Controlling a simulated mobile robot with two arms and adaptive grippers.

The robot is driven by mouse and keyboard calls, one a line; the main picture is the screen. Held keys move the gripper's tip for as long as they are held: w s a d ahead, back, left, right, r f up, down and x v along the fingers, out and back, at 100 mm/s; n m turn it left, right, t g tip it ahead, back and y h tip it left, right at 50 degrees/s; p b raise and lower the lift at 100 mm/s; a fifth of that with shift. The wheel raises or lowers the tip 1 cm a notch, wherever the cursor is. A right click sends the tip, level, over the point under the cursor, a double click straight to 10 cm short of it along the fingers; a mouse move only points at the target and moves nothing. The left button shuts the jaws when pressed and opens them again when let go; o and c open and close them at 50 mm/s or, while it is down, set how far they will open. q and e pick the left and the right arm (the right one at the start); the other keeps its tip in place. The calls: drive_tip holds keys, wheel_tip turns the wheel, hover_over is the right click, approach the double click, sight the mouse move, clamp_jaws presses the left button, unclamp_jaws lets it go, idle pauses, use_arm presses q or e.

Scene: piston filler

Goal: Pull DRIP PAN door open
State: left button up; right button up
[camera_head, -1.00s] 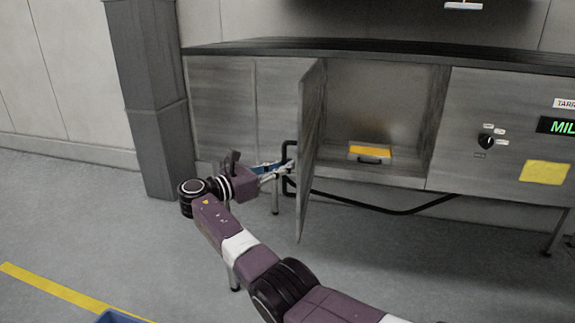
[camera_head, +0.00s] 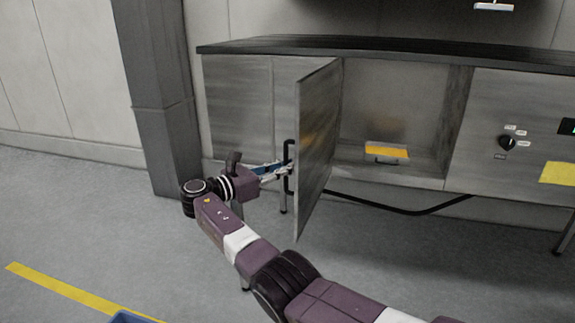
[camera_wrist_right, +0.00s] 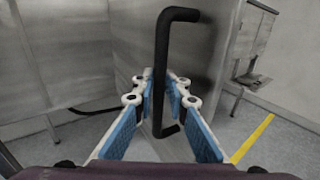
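The grey metal cabinet door (camera_head: 318,150) stands open, swung out from the left side of its compartment. Its black bar handle (camera_head: 288,166) is on the outer face near the free edge. My right gripper (camera_head: 288,169) reaches it from the left, its blue-padded fingers closed about the bar. In the right wrist view the handle (camera_wrist_right: 162,60) runs upright between the two fingertips (camera_wrist_right: 161,85), one on each side. No DRIP PAN label is legible.
Inside the open compartment sits a small tray with a yellow-orange top (camera_head: 387,151). A black hose (camera_head: 400,209) runs below the cabinet. A control panel with a knob (camera_head: 507,142) is at right. A grey column (camera_head: 160,100) stands at left.

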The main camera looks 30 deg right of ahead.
drive_tip(key=shift+o, duration=1.4)
drive_tip(key=shift+w+a+r, duration=0.1)
drive_tip(key=shift+w+a, duration=0.05)
drive_tip(key=shift+a, duration=0.15)
drive_tip(key=shift+r, duration=0.1)
use_arm(q)
drive_tip(key=shift+w+a, duration=0.2)
drive_tip(key=shift+a, duration=0.15)
use_arm(e)
drive_tip(key=a, duration=1.2)
drive_tip(key=shift+s, duration=0.45)
